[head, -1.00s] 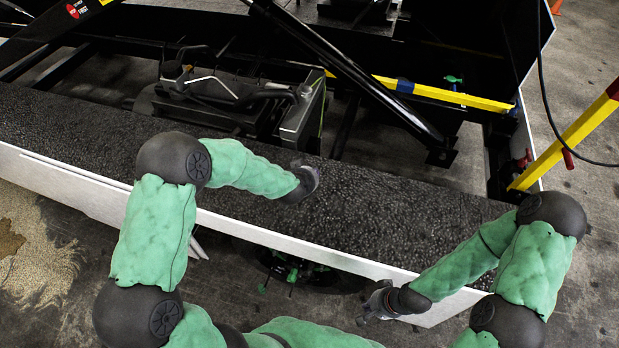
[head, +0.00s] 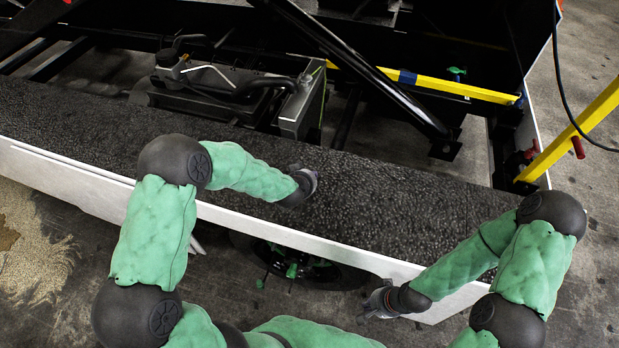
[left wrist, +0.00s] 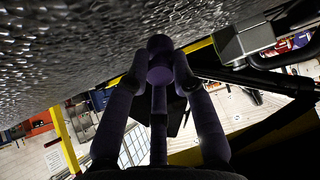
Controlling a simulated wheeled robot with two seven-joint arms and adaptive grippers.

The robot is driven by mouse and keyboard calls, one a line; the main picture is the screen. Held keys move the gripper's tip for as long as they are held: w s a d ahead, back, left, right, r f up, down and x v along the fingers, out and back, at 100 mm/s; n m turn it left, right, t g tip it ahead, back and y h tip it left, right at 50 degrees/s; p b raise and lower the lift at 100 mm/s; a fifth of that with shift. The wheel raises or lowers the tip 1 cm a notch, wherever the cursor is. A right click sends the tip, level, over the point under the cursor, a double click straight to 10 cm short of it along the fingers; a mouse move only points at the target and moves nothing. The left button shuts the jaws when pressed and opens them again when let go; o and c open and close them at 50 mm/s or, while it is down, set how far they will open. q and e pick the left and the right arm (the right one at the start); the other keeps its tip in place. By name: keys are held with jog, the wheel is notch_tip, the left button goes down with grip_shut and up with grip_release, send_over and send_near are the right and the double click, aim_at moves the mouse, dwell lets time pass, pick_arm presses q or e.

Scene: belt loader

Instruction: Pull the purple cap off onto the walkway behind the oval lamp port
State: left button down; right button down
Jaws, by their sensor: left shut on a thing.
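The purple cap (left wrist: 160,60) shows in the left wrist view as a short rounded purple cylinder between the tips of two dark fingers. A purple stem runs down from it toward the palm. My left gripper (left wrist: 160,72) is shut on it, close to the dark textured walkway surface. In the head view my left gripper (head: 309,182) is over the walkway (head: 400,205), and its wrist hides the cap there. My right gripper (head: 374,304) is beside the walkway's white front edge; its fingers are too small to judge. I cannot make out the oval lamp port.
A grey engine-like unit (head: 230,95) with hoses stands behind the walkway. A black strut (head: 360,70) and a yellow bar (head: 450,86) lie beyond it. A yellow post (head: 575,130) is at right. The walkway right of my left gripper is clear.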

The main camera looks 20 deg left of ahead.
pick_arm(q)
jog(key=shift+f+b, duration=0.3)
jog(key=shift+f, duration=0.2)
jog(key=c, duration=1)
grip_release()
jog(key=v, duration=1.2)
